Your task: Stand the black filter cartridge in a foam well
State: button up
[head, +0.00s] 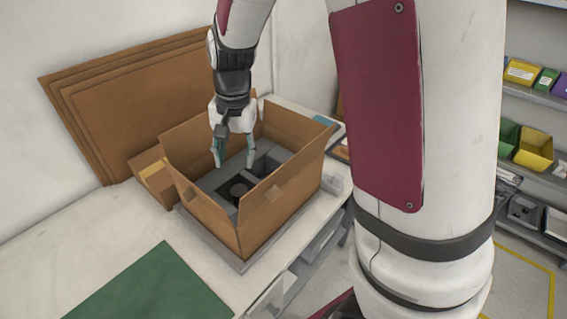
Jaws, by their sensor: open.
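An open cardboard box (224,222) stands on the bench and holds a grey foam insert (222,179) with dark square wells. A dark round thing (238,188) shows in the near well; it looks like the top of the black filter cartridge, upright, though the box wall and well hide its lower part. My gripper (234,162) points down inside the box opening, above and slightly behind the round thing. Its two fingers are apart with nothing seen between them. Another well (264,167) to the right looks empty.
Flat cardboard sheets (125,105) lean on the wall behind, and a small carton (153,177) sits left of the box. A green mat (150,287) lies clear at the front. Shelves with coloured bins (533,149) are at right.

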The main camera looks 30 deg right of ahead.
jog(key=s+r+n+t, duration=0.2)
jog(key=s+r+n, duration=0.2)
jog(key=s+r, duration=0.3)
jog(key=s+r+n+t, duration=0.2)
jog(key=s+r+n, duration=0.2)
jog(key=s, duration=1.1)
notch_tip(320, 180, up, 3)
jog(key=shift+d+f+h, duration=0.1)
jog(key=shift+d+h, duration=0.3)
jog(key=shift+d, duration=0.05)
jog(key=shift+s, duration=0.15)
